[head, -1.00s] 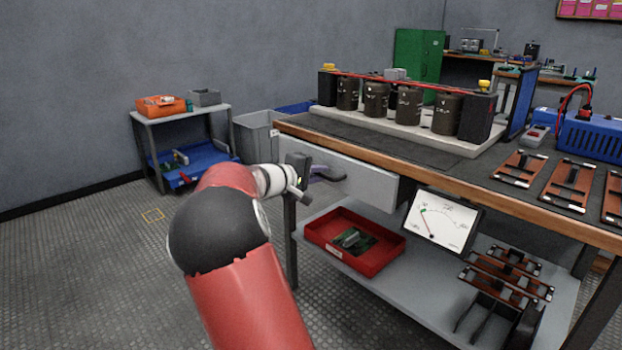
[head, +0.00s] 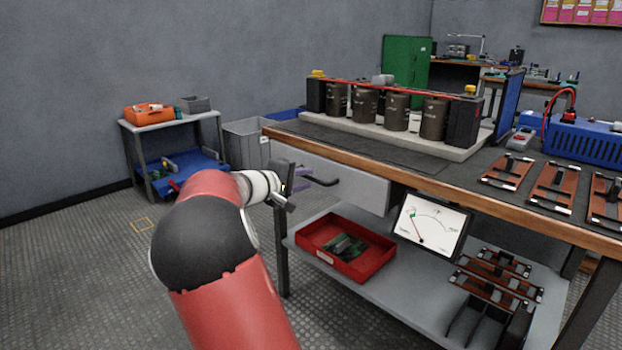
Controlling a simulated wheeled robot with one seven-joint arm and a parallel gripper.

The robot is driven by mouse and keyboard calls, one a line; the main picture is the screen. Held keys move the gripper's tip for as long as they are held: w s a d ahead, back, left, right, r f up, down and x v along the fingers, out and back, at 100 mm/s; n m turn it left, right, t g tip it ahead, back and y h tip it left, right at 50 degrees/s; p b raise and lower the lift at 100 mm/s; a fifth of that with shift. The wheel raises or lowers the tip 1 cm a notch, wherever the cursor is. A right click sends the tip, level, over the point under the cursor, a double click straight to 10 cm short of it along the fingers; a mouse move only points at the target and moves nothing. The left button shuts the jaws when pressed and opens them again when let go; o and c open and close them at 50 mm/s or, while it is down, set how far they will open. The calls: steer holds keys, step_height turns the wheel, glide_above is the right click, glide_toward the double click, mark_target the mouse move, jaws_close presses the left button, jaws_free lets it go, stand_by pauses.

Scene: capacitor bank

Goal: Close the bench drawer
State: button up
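My gripper (head: 303,179), with purplish fingers, is at the left end of the handle, partly hidden behind my wrist. I cannot tell whether it touches the handle or the drawer front, or whether its fingers are apart.
The bench top (head: 425,168) carries a capacitor bank (head: 390,110). On the shelf below are a red tray (head: 372,268), a meter (head: 430,227) and several brown parts. A small cart (head: 150,128) stands at the left. The floor between is clear.

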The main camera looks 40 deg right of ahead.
steer(key=shift+v, duration=2.2)
steer(key=shift+f, duration=0.1)
steer(key=shift+s, duration=0.1)
steer(key=s+a+r+t+y+p, duration=0.1)
steer(key=s+a+y+p, duration=0.4)
steer(key=s+a, duration=0.8)
steer(key=s+a+r+m+t+y+p, duration=0.1)
steer(key=s+a+t+y+p, duration=0.2)
steer(key=s+a+y, duration=0.7)
steer(key=s+a+p, duration=0.2)
steer(key=s+a, duration=0.2)
steer(key=a, duration=0.4)
steer(key=shift+s+t+y, duration=0.2)
steer(key=shift+t+y, duration=0.1)
steer(key=shift+a, duration=0.1)
